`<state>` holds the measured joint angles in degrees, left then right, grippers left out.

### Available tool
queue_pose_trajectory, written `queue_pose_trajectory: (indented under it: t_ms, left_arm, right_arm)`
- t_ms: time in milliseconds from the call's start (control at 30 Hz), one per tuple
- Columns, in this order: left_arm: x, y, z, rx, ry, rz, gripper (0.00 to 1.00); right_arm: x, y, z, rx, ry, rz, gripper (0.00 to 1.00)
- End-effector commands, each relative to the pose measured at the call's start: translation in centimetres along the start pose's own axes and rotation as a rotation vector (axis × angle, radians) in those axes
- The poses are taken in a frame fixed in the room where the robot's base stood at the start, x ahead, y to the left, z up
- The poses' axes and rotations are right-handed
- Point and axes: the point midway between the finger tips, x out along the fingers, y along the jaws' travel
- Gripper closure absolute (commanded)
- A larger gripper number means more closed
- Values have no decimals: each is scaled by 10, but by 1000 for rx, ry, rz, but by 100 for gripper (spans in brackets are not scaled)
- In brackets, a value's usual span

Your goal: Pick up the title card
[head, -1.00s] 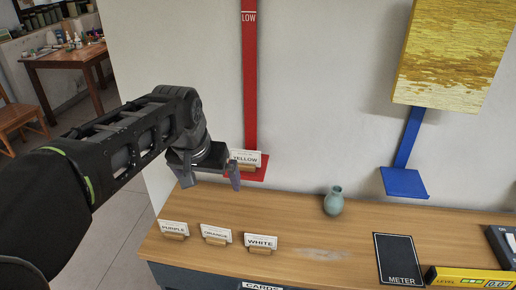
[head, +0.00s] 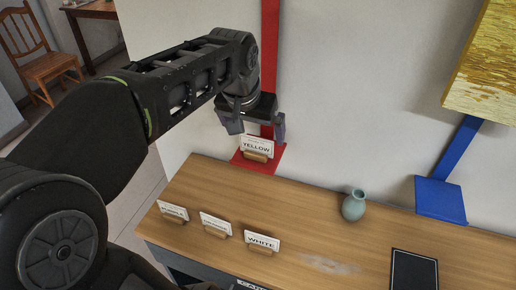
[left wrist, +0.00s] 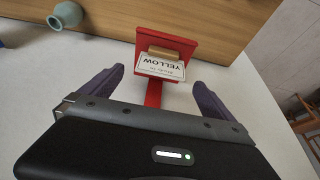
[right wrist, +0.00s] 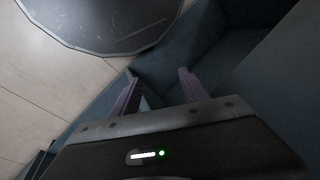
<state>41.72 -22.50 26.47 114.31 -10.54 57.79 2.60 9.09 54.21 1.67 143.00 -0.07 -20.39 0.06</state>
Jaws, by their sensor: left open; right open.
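A white card reading YELLOW (head: 257,147) stands in a small wooden holder (head: 256,157) on a red shelf (head: 240,163) at the foot of a red wall strip. My left gripper (head: 256,126) is open and empty, just above the card in the head view. In the left wrist view the card (left wrist: 160,67) appears upside down, between the directions of the two open fingers and beyond their tips, apart from them. My right gripper (right wrist: 158,78) is open and empty in its own wrist view, away from the cards.
Cards for PURPLE (head: 173,211), ORANGE (head: 216,223) and WHITE (head: 262,241) stand in holders on the wooden counter (head: 310,215). A teal vase (head: 353,206) and a blue shelf (head: 440,198) are to the right. A dark panel (head: 413,270) lies at front right.

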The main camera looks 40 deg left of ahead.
Motion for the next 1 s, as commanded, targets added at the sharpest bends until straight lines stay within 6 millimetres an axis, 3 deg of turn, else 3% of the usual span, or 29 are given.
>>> queue_pose_trajectory:
  t_ms: [233,633,1000]
  left_arm:
    - [23,0,0,-1,-3,0,0]
    - [30,0,0,0,-4,1,0]
    - [76,-2,-1,0,-3,-1,0]
  right_arm:
    - [-1,0,0,0,0,0,48]
    - [-2,-1,0,0,1,0,48]
    - [-8,-3,0,0,0,0,48]
